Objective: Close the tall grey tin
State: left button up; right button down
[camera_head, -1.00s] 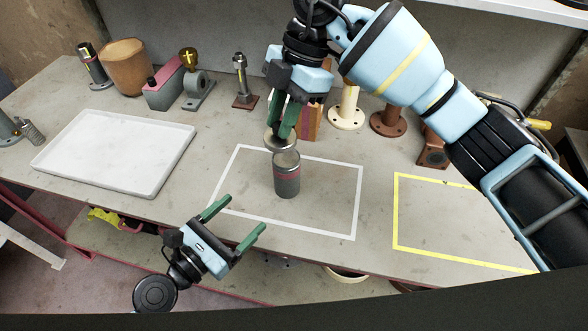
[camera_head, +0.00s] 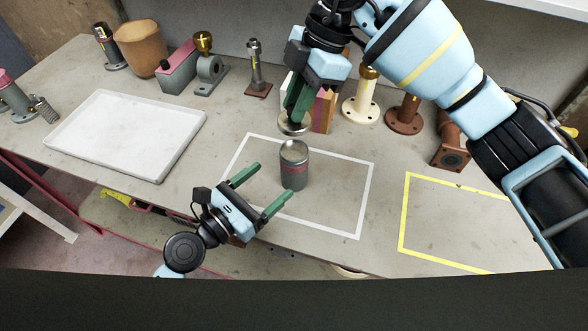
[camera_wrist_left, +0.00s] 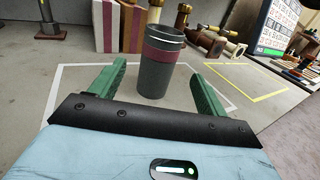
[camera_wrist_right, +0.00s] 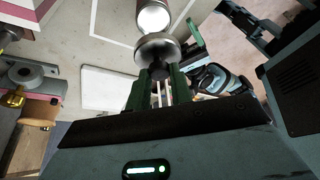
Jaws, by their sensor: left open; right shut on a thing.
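The tall grey tin (camera_head: 294,172), with a dark red band, stands upright inside the white outline on the table. Its top shows bright and uncovered. In the left wrist view the tin (camera_wrist_left: 155,75) stands ahead, lined up between the green fingers. My left gripper (camera_head: 273,181) is open and low, its tips just short of the tin. My right gripper (camera_head: 297,112) is shut on a round metal lid (camera_head: 293,126), held above and a little behind the tin, apart from it. The right wrist view shows the lid (camera_wrist_right: 158,50) at the fingertips and the tin's bright top (camera_wrist_right: 154,17) beyond.
A white tray (camera_head: 72,146) lies at the left. Behind the tin stand a striped block (camera_head: 322,108), a cream flanged pipe (camera_head: 361,100) and brown pipe pieces (camera_head: 404,116). A yellow outline (camera_head: 404,215) at the right is clear. The table's front edge runs below my left gripper.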

aim_at(285, 169)
pick_arm(q)
jog(key=x, duration=0.8)
jog(key=shift+w+d, duration=0.2)
jog(key=shift+w, duration=0.1)
jog(key=shift+c, duration=0.4)
jog(key=c, duration=1.4)
pick_arm(e)
jog(key=shift+f, duration=2.45)
jog(key=shift+f, duration=0.9)
jog(key=shift+f, duration=0.65)
